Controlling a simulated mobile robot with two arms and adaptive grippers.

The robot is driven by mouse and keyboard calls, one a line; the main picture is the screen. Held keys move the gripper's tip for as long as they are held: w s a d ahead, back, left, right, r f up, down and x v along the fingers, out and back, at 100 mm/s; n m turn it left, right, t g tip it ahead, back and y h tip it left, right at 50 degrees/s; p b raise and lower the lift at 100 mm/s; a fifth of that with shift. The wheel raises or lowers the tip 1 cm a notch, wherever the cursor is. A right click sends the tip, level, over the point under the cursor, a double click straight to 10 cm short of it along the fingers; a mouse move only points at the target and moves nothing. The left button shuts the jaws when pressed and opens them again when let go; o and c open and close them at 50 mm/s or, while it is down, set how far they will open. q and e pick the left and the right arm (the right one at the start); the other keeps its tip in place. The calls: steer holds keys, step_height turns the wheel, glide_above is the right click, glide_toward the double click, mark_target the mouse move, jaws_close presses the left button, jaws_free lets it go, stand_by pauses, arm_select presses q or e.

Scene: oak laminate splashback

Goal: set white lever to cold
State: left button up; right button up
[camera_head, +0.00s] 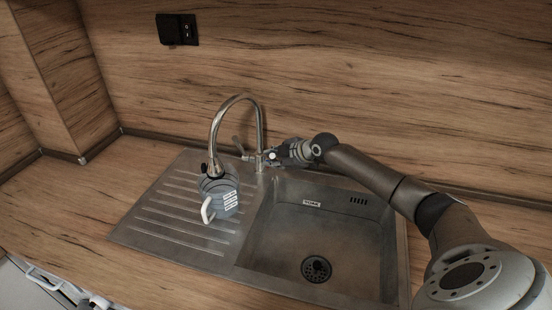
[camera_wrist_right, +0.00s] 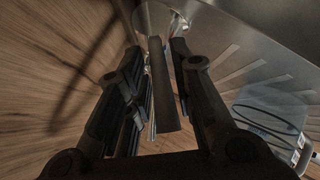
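The chrome faucet (camera_head: 259,125) stands at the back edge of the sink, its curved spout reaching left. A grey lever (camera_head: 239,145) sticks up and left at its base. A small white part (camera_head: 272,155) shows at the right of the base, partly covered by my right gripper (camera_head: 280,155); I cannot tell whether it is the white lever. In the right wrist view my right gripper (camera_wrist_right: 157,50) is open, with a dark bar (camera_wrist_right: 163,85) between its fingers and gaps beside it. Contact cannot be told. My left gripper is not in view.
A grey-blue mug (camera_head: 220,192) with a white handle stands on the ribbed drainboard (camera_head: 165,215) under the spout. The sink basin (camera_head: 300,235) is empty. A black wall socket (camera_head: 177,29) is high on the splashback. The wooden counter on the left (camera_head: 90,205) is clear.

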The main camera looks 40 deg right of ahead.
steer(key=v, duration=1.2)
stand_by(0.6)
